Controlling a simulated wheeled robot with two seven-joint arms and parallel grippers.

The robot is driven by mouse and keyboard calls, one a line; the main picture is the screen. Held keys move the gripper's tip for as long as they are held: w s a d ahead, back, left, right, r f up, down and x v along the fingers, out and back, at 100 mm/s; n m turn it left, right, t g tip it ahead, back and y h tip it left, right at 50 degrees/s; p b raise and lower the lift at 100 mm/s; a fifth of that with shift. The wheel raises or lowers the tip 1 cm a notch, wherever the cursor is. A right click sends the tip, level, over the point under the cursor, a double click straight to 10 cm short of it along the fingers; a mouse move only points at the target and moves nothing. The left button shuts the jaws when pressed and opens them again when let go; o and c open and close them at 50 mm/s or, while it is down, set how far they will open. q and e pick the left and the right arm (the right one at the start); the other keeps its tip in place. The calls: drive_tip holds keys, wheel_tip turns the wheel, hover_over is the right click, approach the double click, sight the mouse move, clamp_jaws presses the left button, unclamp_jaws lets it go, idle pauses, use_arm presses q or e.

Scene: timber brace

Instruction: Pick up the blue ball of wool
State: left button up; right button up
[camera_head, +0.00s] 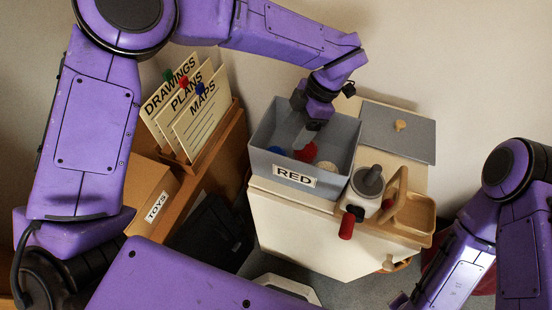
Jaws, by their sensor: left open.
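A blue ball of wool (277,150) lies inside a grey open bin (262,164) labelled RED. Only part of it shows above the bin's front wall. A red ball (306,153) and a cream ball (327,167) lie to its right in the same bin. My left gripper (305,136) reaches down into the bin from above, behind and above the red ball and to the right of the blue one. It is open; its fingertips are hard to make out against the grey walls. My right arm is at the right edge, and its gripper is not visible.
A grey lid (398,133) with a wooden knob lies right of the bin. A mortar with pestle (369,184), a red-ended object (347,225) and a wooden tray (413,213) stand in front of it. Cards labelled DRAWINGS, PLANS and MAPS (200,118) and a TOYS box (150,190) are at left.

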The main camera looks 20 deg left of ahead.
sight(280, 151)
use_arm(q)
drive_tip(key=p+x, duration=0.2)
drive_tip(key=x, duration=0.7)
drive_tip(key=shift+a+f, duration=0.15)
drive_tip(key=shift+a, duration=0.05)
drive_tip(key=shift+a+f, duration=0.1)
drive_tip(key=shift+f, duration=0.2)
drive_tip(key=c, duration=0.7)
